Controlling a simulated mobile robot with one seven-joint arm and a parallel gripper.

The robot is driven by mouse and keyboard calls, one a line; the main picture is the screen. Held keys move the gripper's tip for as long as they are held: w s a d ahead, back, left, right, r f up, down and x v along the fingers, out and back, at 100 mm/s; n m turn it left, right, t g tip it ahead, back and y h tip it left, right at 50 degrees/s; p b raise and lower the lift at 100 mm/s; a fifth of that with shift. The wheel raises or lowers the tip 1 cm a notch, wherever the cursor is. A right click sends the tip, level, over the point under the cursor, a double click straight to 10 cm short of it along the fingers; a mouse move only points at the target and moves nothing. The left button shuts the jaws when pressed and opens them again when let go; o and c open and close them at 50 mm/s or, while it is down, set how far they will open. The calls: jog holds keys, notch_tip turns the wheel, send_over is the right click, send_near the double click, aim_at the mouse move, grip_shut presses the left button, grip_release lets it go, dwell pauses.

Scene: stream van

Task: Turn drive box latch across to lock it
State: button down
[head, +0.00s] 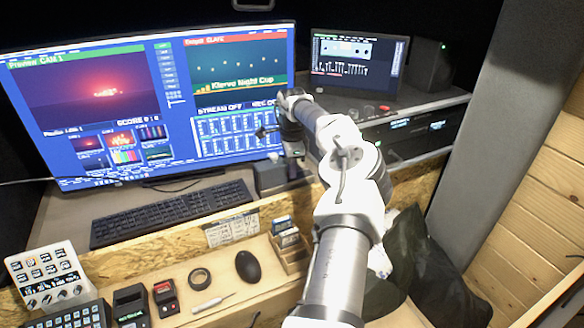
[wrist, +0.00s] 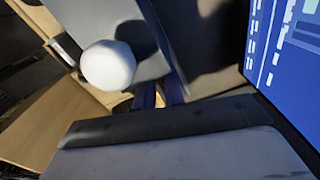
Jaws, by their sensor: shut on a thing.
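The drive box (head: 271,178), a small dark grey box, stands on the desk below the large monitor, partly hidden behind my arm. My gripper (head: 291,152) points down at its right side and is shut on the latch. The latch is hidden by my arm in the head view, so its angle cannot be read there. In the wrist view a white round knob (wrist: 108,65) shows close up beside a grey panel. The jaws' contact is hard to make out in that close, dim view.
The large monitor (head: 80,100) stands close behind my gripper. A keyboard (head: 170,212) lies to the left. A rack unit (head: 415,135) and small screen (head: 355,62) are at the right. A mouse (head: 248,266) and card box (head: 290,248) are on the front ledge.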

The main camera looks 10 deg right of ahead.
jog(key=shift+s+m, duration=0.1)
jog(key=shift+m, duration=2.1)
jog(key=c, duration=1.5)
grip_release()
jog(key=shift+a, duration=0.1)
